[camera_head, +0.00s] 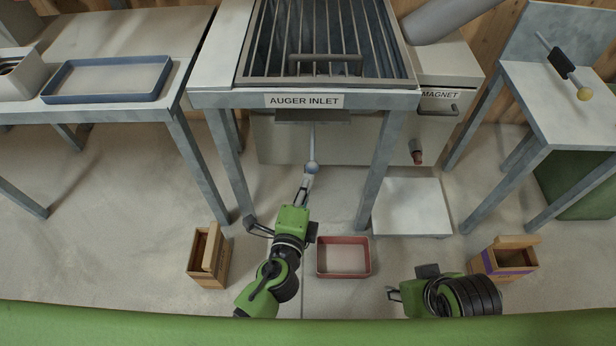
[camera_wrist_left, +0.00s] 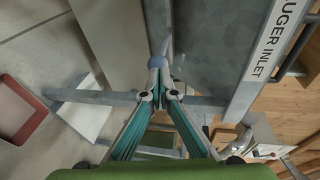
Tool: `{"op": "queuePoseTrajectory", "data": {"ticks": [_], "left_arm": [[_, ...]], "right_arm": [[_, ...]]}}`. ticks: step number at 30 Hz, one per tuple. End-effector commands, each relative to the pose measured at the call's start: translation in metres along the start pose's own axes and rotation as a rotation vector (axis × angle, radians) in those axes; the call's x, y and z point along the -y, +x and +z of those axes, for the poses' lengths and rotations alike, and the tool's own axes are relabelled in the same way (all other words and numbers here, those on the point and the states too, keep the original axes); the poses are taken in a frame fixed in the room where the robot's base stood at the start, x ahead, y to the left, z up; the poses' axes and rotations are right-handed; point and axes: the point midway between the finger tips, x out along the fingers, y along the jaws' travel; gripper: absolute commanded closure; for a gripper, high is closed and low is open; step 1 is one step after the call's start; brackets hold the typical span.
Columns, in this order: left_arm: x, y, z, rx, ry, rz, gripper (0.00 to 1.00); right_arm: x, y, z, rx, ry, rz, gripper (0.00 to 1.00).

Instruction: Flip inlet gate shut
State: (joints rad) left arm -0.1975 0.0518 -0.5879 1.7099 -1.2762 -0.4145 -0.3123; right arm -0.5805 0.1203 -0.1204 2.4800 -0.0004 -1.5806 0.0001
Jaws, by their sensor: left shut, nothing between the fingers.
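The auger inlet table bears the label AUGER INLET (camera_head: 303,101); the label also shows in the left wrist view (camera_wrist_left: 278,40). Below it hangs a thin grey lever (camera_head: 312,140) with a blue-grey ball knob (camera_head: 312,168), which points toward me. My left gripper (camera_head: 308,180) is shut and empty, its tips right at the knob. In the left wrist view the knob (camera_wrist_left: 157,61) sits just beyond the closed fingertips (camera_wrist_left: 158,72); I cannot tell if they touch. My right gripper (camera_head: 394,293) is low at the right, away from the lever; its fingers are too small to read.
A barred grate (camera_head: 325,35) with a dark handle tops the inlet. Table legs (camera_head: 380,165) flank my left arm. On the floor are a red tray (camera_head: 343,273), a white platform (camera_head: 411,205) and wooden boxes at left (camera_head: 208,270) and right (camera_head: 510,258).

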Motion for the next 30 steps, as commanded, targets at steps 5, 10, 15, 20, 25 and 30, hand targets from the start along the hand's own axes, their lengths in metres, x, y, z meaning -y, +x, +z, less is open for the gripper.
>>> {"op": "queuePoseTrajectory", "data": {"ticks": [5, 10, 15, 20, 25, 30], "left_arm": [[0.000, 0.017, 0.000, 0.000, 0.000, 0.000, 1.00], [0.000, 0.020, 0.000, 0.000, 0.000, 0.001, 1.00], [0.000, 0.020, 0.000, 0.000, 0.000, 0.001, 1.00], [0.001, 0.027, 0.002, 0.001, 0.001, 0.000, 1.00], [0.010, 0.064, 0.009, 0.002, 0.001, -0.005, 1.00], [0.016, 0.103, 0.017, 0.001, 0.001, -0.004, 1.00]], "right_arm": [[0.000, 0.001, 0.000, 0.000, 0.000, 0.000, 0.59], [0.000, 0.001, 0.000, 0.000, 0.000, 0.000, 0.59], [0.000, 0.001, 0.000, 0.000, 0.000, 0.000, 0.59], [0.000, 0.001, 0.000, 0.000, 0.000, 0.000, 0.59], [0.000, 0.002, 0.001, 0.000, 0.000, 0.000, 0.59], [0.000, 0.007, 0.002, 0.000, 0.000, 0.000, 0.59]]}}
